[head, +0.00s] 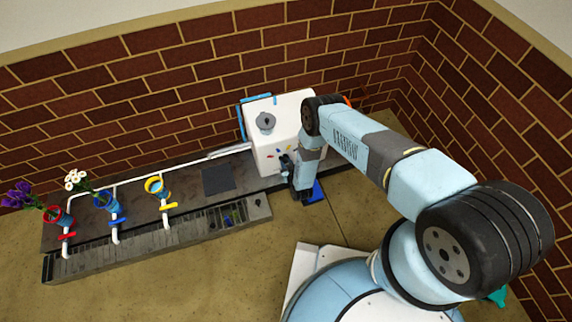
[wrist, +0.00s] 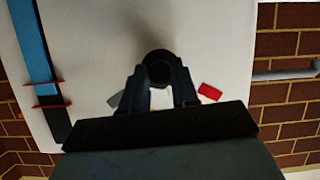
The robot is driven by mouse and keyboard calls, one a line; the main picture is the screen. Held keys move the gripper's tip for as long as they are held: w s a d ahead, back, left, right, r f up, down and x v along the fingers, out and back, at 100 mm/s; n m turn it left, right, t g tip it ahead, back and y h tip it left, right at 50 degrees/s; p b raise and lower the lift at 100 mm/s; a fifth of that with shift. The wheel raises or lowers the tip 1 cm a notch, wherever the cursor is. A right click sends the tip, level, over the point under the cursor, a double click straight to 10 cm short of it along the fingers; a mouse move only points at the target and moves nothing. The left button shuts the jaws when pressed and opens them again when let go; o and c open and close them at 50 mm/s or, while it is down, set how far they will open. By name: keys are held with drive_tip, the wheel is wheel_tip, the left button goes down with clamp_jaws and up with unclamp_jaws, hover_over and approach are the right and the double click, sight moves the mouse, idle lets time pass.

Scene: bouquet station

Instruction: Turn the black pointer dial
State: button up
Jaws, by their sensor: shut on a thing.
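The black pointer dial (wrist: 158,64) sits on the front face of the white box (wrist: 215,45), which also shows in the head view (head: 292,104). My gripper (wrist: 159,82) reaches the dial, its two fingers on either side of it and shut on it. The fingers hide part of the dial, and I cannot tell which way its pointer faces. A red mark (wrist: 209,91) lies to the right of the fingers, and a pale mark shows between them. In the head view my gripper (head: 287,162) is at the box's lower front; the dial is hardly distinguishable there.
The red and blue pots hold flowers. A brick wall stands behind; open floor lies in front.

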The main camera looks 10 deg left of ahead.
clamp_jaws()
drive_tip(key=shift+a+n, duration=0.15)
drive_tip(key=shift+n, duration=0.25)
drive_tip(key=shift+s, duration=0.1)
drive_tip(key=o, duration=0.9)
unclamp_jaws()
drive_tip(key=shift+c, duration=0.2)
drive_tip(key=v, duration=1.3)
drive_tip(key=shift+s+r, duration=0.2)
drive_tip(key=shift+s, duration=0.15)
